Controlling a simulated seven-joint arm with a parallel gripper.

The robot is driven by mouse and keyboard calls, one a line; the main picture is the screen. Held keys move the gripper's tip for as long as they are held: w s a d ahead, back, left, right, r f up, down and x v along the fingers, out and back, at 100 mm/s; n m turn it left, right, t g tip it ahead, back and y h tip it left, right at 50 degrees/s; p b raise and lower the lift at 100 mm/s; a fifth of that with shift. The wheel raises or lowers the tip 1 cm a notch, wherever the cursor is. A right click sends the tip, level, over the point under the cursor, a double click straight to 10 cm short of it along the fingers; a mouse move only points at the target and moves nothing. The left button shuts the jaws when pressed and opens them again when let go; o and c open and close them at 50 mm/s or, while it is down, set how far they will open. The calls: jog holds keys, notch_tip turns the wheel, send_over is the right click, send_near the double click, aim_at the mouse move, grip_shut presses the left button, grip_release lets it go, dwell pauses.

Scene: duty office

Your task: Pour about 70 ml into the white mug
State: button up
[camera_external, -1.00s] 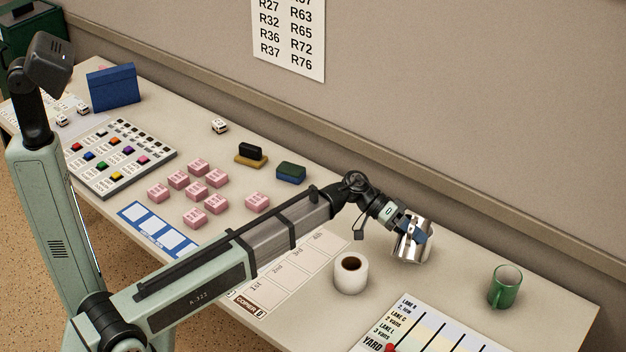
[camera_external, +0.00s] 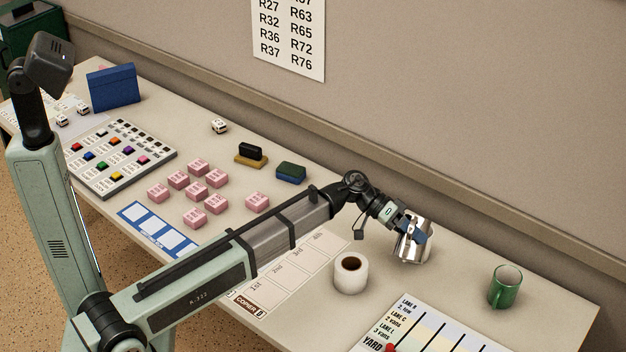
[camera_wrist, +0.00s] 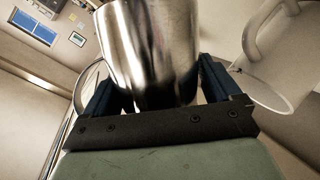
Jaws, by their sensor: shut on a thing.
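My gripper (camera_external: 411,236) is shut on a shiny metal pitcher (camera_external: 404,249), holding it over the right part of the desk. In the wrist view the pitcher (camera_wrist: 152,50) fills the space between the fingers, with a curved handle at its left. Its inside is hidden. A pale mug-like shape with a handle shows at the right of the wrist view (camera_wrist: 280,75).
A lane sheet (camera_external: 425,330) lies in front, and a sheet with ranked boxes (camera_external: 290,275) lies left of the white mug. Several pink blocks (camera_external: 197,191) lie further left. The wall runs behind the desk.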

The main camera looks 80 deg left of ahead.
aim_at(401, 245)
jog(key=shift+r, duration=0.15)
jog(key=shift+s+d+f+m+t+y, duration=0.2)
jog(key=shift+d+f+m+t+y, duration=0.1)
jog(key=shift+f+m+y, duration=0.25)
jog(key=d+m+y, duration=0.1)
jog(key=s+d+f+m, duration=0.1)
jog(key=shift+s+f+m+t+y, duration=0.1)
jog(key=shift+f+m+t+y, duration=0.2)
jog(key=shift+m+y, duration=0.05)
jog(key=shift+s+d+r+m+t+y, duration=0.3)
jog(key=shift+d+r+m, duration=0.2)
jog(key=shift+r, duration=0.15)
jog(key=shift+d+r+m+t+y, duration=0.3)
jog(key=shift+r+m+y, duration=0.2)
jog(key=shift+m, duration=0.2)
